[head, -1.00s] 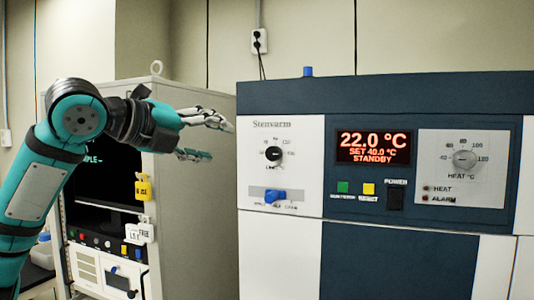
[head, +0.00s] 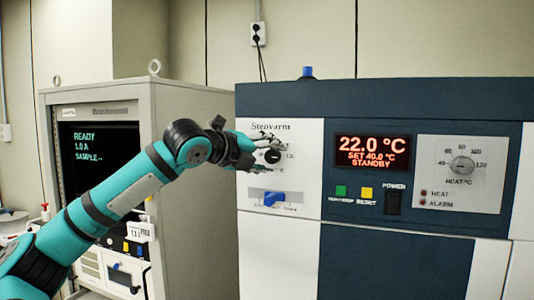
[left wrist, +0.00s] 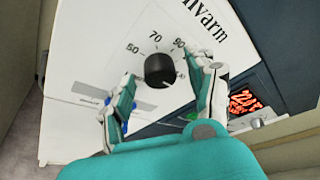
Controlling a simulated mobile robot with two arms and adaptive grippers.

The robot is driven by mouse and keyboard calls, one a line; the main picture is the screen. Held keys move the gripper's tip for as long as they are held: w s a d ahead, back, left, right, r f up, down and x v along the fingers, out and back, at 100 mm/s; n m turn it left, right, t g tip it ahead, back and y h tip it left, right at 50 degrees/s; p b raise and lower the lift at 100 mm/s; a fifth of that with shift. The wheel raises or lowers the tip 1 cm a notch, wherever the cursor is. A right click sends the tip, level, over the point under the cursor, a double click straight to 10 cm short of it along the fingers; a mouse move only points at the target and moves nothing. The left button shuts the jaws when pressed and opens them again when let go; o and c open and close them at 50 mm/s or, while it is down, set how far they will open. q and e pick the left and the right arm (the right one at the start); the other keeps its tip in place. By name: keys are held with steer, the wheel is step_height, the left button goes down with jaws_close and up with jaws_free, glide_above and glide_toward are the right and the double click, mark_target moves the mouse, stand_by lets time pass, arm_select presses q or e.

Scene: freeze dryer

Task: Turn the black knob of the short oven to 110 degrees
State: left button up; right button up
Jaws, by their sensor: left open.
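The black knob (head: 272,156) is on the white left part of the oven's front panel, below the "Stenvarm" lettering. My left gripper (head: 262,152) is at the dial in the head view. In the left wrist view its open fingers (left wrist: 162,92) stand on either side of the knob, apart from it. The oven (head: 400,255) shows 22.0 °C, SET 40.0 °C and STANDBY on its display (head: 373,151). My right gripper is not in view.
A blue lever (head: 273,199) is just below the black knob. Right of the display is a grey HEAT °C knob (head: 461,166). Green (head: 341,190) and yellow (head: 366,193) buttons and a power switch (head: 393,202) sit under the display. A grey cabinet (head: 200,220) stands at left.

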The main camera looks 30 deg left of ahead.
arm_select(q)
steer(key=c, duration=1.1)
steer(key=shift+c, duration=0.2)
steer(key=shift+f, duration=0.1)
steer(key=n, duration=0.1)
steer(key=n+t+h+b, duration=0.1)
steer(key=n, duration=0.1)
steer(key=shift+w+f, duration=0.1)
steer(key=shift+f, duration=0.15)
steer(key=n+t+b, duration=0.1)
steer(key=n+b, duration=0.1)
steer(key=n, duration=0.1)
steer(key=shift+f+n+t, duration=0.1)
steer(key=shift+n+t, duration=0.2)
steer(key=shift+n+h, duration=0.3)
steer(key=shift+n, duration=0.2)
